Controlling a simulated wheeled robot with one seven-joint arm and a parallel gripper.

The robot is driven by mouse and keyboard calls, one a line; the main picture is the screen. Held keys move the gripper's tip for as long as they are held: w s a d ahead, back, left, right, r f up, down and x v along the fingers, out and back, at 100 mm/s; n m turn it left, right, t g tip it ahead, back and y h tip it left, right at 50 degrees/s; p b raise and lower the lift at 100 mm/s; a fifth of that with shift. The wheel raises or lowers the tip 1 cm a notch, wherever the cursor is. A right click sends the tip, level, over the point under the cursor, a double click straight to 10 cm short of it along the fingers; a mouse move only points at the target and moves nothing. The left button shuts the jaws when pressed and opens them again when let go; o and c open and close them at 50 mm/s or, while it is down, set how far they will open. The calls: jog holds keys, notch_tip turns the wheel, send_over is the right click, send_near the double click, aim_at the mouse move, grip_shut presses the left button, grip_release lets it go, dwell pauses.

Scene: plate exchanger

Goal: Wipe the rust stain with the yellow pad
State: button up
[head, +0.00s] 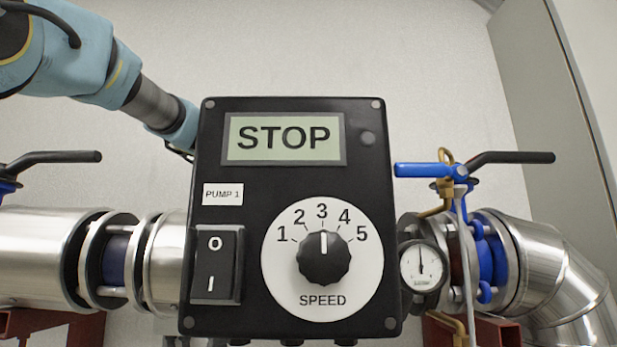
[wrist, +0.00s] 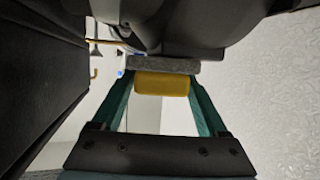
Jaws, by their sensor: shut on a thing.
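The yellow pad (wrist: 162,84) is between the two teal fingers of my gripper (wrist: 161,90) in the wrist view, and the gripper is shut on it. A rough grey layer (wrist: 163,64) lies along the pad's far side, close to a dark grey rounded body (wrist: 185,25). I cannot tell whether the pad touches that body. In the head view my arm reaches down behind the black control box, which hides my gripper and the pad. I cannot make out the rust stain in either view.
The black control box (head: 225,300) shows STOP and fills the middle of the head view. Steel pipes (head: 35,255) with black-handled valves run on both sides. A blue-handled valve (head: 424,170) and a gauge (head: 422,267) stand right of the box. A textured pale wall (head: 300,50) is behind.

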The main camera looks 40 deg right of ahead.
jog(key=shift+w+d, duration=0.3)
jog(key=shift+w, duration=0.1)
jog(key=shift+w+d+f, duration=0.1)
jog(key=shift+w+d, duration=0.75)
jog(key=shift+w, duration=0.25)
jog(key=shift+w+d, duration=0.85)
jog(key=shift+w, duration=0.2)
jog(key=shift+f, duration=0.15)
jog(key=shift+s, duration=0.15)
jog(key=shift+s+a+f+b, duration=0.1)
jog(key=shift+s+a+b, duration=0.25)
jog(key=shift+s+a, duration=0.35)
jog(key=shift+s+a+r, duration=0.1)
jog(key=shift+s+a, duration=0.8)
jog(key=shift+s, duration=0.3)
jog(key=shift+s+a+r, duration=0.1)
jog(key=shift+s+a, duration=0.75)
jog(key=shift+s, duration=0.3)
jog(key=shift+r, duration=0.2)
jog(key=shift+p, duration=0.3)
